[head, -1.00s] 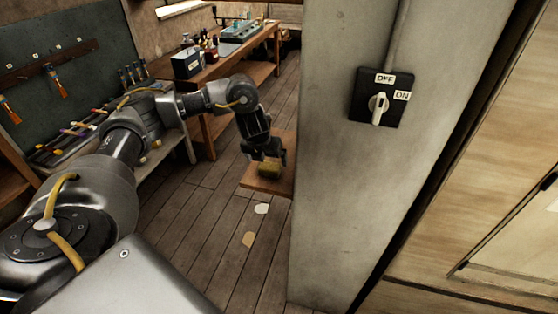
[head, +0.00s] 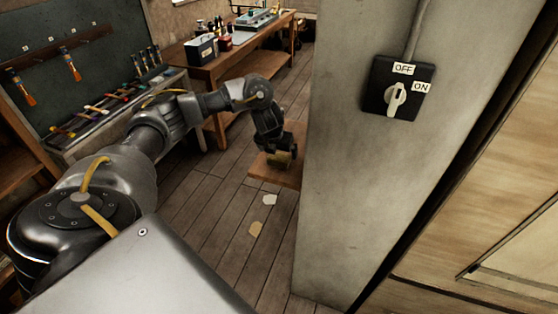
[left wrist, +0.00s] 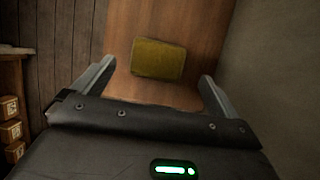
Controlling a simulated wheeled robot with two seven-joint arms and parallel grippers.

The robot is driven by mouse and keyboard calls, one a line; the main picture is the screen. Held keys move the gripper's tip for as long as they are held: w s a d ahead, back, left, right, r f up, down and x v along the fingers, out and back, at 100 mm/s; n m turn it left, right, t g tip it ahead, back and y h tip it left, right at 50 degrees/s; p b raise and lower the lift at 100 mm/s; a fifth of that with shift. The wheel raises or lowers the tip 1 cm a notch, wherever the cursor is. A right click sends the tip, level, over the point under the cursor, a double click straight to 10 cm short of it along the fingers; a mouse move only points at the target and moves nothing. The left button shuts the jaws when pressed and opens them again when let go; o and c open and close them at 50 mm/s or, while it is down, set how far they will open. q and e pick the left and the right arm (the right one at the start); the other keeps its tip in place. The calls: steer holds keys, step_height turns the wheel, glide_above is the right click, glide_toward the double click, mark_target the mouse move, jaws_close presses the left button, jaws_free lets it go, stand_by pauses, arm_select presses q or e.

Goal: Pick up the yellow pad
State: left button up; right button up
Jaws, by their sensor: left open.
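The yellow pad (left wrist: 158,58) lies flat on a brown wooden board (left wrist: 190,20). In the head view the pad (head: 279,161) is partly hidden by my left gripper (head: 280,153). In the left wrist view my left gripper (left wrist: 157,70) is open and empty, with one finger on each side of the pad's near end. Gaps show between the pad and both fingers. The height of the fingertips over the board is hard to tell. My right gripper is not in view.
A grey pillar (head: 345,190) with an OFF/ON switch (head: 396,90) stands just right of the board. A workbench (head: 245,48) with boxes and bottles is behind. Two pale patches (head: 269,199) lie on the plank floor. Wooden blocks (left wrist: 12,132) sit at the left.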

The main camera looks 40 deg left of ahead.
mark_target(279, 157)
arm_select(q)
steer(key=p+x, duration=0.1)
steer(key=x, duration=0.2)
steer(key=shift+a+f+p, duration=0.15)
steer(key=shift+f+p, duration=0.1)
steer(key=shift+p, duration=0.05)
steer(key=shift+w+a+f, duration=0.1)
steer(key=shift+w+f, duration=0.1)
steer(key=shift+f, duration=0.3)
steer(key=shift+c, duration=1)
steer(key=c, duration=0.9)
steer(key=shift+o, duration=0.2)
steer(key=shift+r, duration=0.1)
